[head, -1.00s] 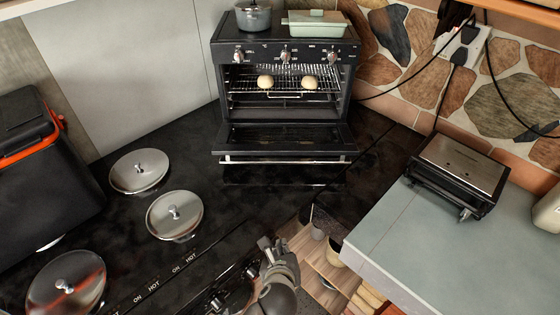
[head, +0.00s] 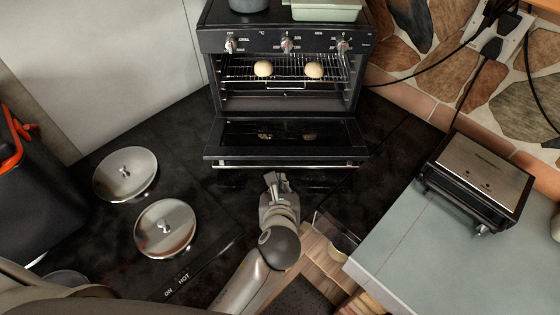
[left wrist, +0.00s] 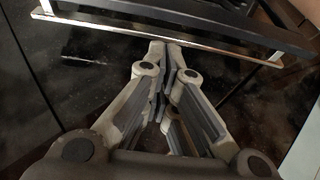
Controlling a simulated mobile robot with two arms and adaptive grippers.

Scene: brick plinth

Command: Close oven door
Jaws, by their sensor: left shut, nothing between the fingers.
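The small black oven (head: 285,70) stands on the dark counter. Its door (head: 240,138) is folded down, open towards me, with a silver handle bar (head: 225,164) along its near edge. Two pale buns (head: 263,68) sit on the wire rack inside. My left gripper (head: 273,178) is shut and empty, just in front of the door near the handle's middle. In the left wrist view its fingertips (left wrist: 165,47) appear close to the handle bar (left wrist: 100,30); I cannot tell whether they touch. My right gripper is not in view.
A sandwich press (head: 480,178) stands on the pale worktop at right. Metal lids (head: 165,228) cover the hob at left. A green dish (head: 325,10) and a pot (head: 248,5) stand on the oven. Cables hang at the right wall.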

